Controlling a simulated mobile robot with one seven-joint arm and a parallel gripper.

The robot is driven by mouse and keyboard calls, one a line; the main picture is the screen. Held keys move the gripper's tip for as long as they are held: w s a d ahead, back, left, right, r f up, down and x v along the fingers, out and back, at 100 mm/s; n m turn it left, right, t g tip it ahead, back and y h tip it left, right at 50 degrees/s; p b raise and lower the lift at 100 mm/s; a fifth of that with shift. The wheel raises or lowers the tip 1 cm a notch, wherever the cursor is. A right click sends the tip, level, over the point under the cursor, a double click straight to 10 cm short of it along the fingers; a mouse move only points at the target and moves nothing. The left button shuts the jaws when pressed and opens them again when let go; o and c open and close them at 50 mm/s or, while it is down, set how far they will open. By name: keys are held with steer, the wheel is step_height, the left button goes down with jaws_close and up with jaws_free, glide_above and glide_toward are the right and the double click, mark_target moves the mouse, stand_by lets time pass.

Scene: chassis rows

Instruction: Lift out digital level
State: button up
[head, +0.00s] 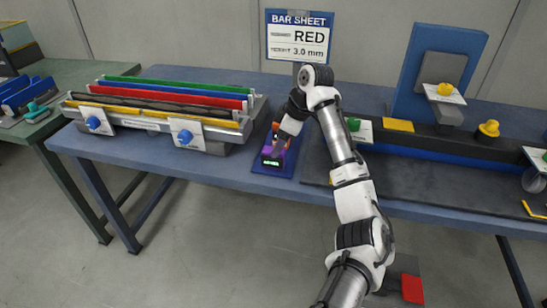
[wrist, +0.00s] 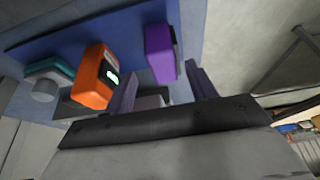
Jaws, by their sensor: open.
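A purple block (wrist: 160,52) and an orange device (wrist: 97,78) with a small lit green-white display lie on a blue mat (wrist: 60,38) in the wrist view. In the head view a small unit with a dark face and green lit text (head: 271,162) sits at the mat's front, with purple around it. I cannot tell for certain which one is the digital level. My gripper (head: 282,143) points down over this mat. Its fingers (wrist: 161,72) are open and apart, with the purple block ahead between them. The arm hides part of the mat in the head view.
A teal piece with a grey cylinder (wrist: 45,82) lies beside the orange device. A rack of coloured bars (head: 170,95) stands on the left of the blue table. A sign (head: 298,38) stands behind; a dark track (head: 440,145) fills the right.

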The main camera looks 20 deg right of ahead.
steer(key=x, duration=0.2)
steer(key=p+x, duration=0.1)
steer(key=x, duration=0.2)
steer(key=shift+s+a+f, duration=0.1)
steer(key=shift+s+a, duration=0.05)
steer(key=shift+s, duration=0.05)
steer(key=c, duration=1.1)
steer(key=shift+c, duration=0.3)
steer(key=shift+r, duration=0.2)
